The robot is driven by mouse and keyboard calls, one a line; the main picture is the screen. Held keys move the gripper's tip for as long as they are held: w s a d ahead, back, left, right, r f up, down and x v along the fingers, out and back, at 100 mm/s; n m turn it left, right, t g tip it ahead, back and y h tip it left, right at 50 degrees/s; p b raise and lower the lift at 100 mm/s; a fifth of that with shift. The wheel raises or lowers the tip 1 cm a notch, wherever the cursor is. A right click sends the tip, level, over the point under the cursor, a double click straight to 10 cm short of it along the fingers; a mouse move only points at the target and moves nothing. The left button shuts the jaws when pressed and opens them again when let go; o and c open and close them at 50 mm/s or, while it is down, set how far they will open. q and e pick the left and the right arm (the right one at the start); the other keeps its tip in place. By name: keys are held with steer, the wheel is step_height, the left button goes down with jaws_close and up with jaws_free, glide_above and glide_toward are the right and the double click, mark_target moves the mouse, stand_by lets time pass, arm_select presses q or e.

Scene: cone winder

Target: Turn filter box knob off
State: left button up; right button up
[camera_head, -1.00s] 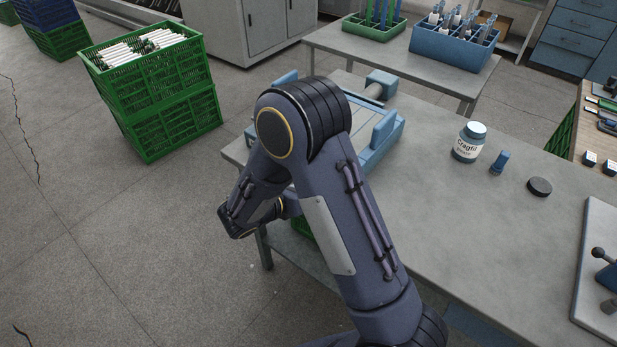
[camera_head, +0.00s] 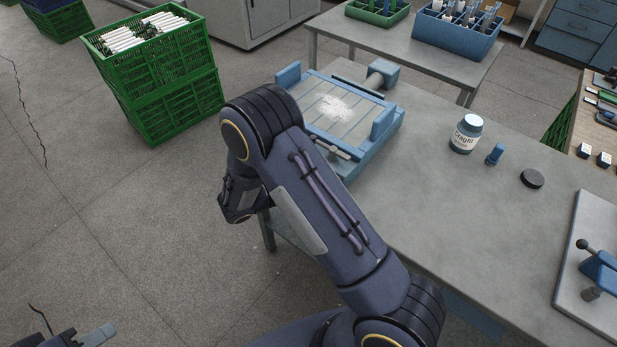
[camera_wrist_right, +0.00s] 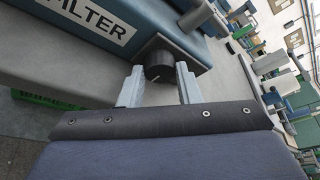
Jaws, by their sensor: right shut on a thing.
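The filter box (camera_wrist_right: 130,22) is blue with a white label reading "ILTER", its first letter cut off, in the right wrist view. A round black knob (camera_wrist_right: 158,62) with a small white mark sits on its end. My right gripper (camera_wrist_right: 160,72) is shut on the knob, with one grey finger on each side. In the head view the right arm bends down at the table's near left corner, and its gripper is hidden. My left gripper (camera_head: 92,337) shows only partly at the bottom left edge; its opening is unclear.
A blue-framed tray (camera_head: 357,165) with white powder is on the grey table (camera_head: 440,215), beside my right arm. A labelled jar (camera_head: 466,134), a small blue item (camera_head: 495,154) and a black disc (camera_head: 532,179) stand to the right. Green crates (camera_head: 168,112) stand on the floor at left.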

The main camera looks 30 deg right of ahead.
steer(key=o, duration=0.7)
steer(key=v, duration=0.7)
steer(key=shift+a+r+b, duration=0.15)
steer(key=shift+a+b, duration=0.3)
